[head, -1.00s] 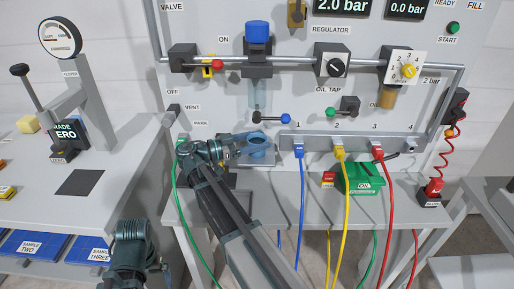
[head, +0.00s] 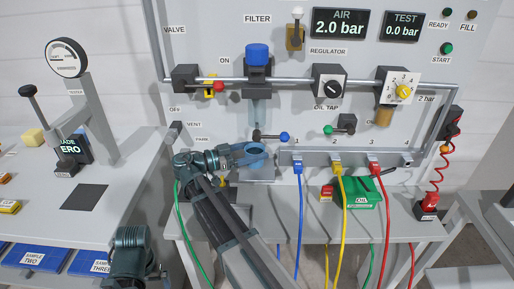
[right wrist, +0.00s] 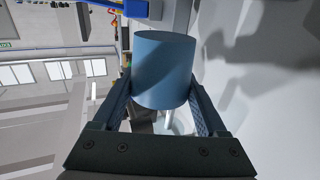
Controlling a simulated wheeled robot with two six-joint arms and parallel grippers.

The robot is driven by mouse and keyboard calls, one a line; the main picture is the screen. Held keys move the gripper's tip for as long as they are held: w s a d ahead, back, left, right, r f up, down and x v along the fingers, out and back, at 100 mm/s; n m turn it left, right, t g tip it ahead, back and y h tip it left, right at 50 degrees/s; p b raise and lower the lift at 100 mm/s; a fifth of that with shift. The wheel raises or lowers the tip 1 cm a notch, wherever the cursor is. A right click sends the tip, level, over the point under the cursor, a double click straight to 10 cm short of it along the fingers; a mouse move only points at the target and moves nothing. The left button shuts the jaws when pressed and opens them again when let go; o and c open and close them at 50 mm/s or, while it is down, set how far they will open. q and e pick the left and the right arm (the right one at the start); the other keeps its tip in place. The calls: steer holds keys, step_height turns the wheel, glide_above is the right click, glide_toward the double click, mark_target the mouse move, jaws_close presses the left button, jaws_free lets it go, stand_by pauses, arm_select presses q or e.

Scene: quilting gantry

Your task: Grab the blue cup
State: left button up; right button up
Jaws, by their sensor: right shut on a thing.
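The blue cup (head: 250,156) is in front of the panel, below the filter, in the head view. My right gripper (head: 243,157) reaches it from the left. In the right wrist view the cup (right wrist: 164,68) is between the two fingers of the gripper (right wrist: 164,104), with one finger against each side. The gripper is shut on it. Whether the cup's base is clear of the grey plate (head: 258,174) below cannot be told for sure. My left arm shows at the lower left, with its gripper out of view.
The filter (head: 257,85) hangs above the cup. A blue-knobbed lever (head: 284,137) is close behind it. The hose rail (head: 345,157) with blue, yellow and red hoses is to the right. A green oil can (head: 358,195) stands on the bench.

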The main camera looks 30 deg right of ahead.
steer(key=s+a+r+p, duration=0.1)
steer(key=s+a, duration=0.8)
steer(key=a, duration=0.1)
steer(key=shift+s+a, duration=0.25)
steer(key=shift+s, duration=0.05)
